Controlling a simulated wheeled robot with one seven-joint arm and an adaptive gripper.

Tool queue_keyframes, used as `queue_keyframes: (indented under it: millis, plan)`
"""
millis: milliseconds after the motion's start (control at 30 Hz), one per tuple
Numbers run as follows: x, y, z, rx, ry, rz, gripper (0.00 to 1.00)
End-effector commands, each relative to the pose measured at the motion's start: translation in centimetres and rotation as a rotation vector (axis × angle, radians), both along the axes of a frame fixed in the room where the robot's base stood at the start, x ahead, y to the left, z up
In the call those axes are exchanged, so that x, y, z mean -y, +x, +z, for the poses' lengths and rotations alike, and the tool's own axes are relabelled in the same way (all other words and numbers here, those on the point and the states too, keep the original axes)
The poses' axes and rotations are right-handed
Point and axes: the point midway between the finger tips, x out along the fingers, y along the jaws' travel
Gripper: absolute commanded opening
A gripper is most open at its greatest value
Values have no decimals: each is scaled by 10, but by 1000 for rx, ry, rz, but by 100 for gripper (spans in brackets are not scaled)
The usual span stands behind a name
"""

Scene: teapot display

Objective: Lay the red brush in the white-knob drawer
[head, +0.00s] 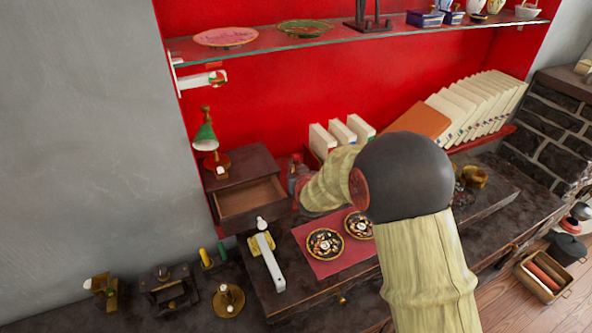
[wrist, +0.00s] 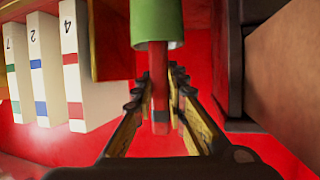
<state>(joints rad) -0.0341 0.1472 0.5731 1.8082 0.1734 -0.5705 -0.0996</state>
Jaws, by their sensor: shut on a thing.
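My gripper (wrist: 163,85) is shut on the red brush (wrist: 159,95) in the wrist view. The brush is a red bar between the fingers, with a green cylinder-like part at its far end. In the head view my gripper (head: 297,172) is beside the right side of a small dark wooden cabinet, and the brush is hard to make out there. The cabinet's drawer (head: 251,198) is pulled open, and its visible inside looks empty. A white knob-like shape (head: 262,223) shows near its front. The brush is outside the drawer.
White numbered books (wrist: 75,60) stand left of my gripper. Two round dishes (head: 325,244) lie on a red mat (head: 308,232). A white-handled tool (head: 270,262) lies in front of the drawer. A glass shelf (head: 330,35) runs above.

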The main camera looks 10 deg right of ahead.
Motion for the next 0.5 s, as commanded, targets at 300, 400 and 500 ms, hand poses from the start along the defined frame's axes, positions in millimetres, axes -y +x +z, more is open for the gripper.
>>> queue_keyframes:
  millis: [300,400,500]
  plan:
    - [0,0,-2,-1,0,0,18]
    - [0,0,-2,-1,0,0,23]
    - [0,0,-2,-1,0,0,29]
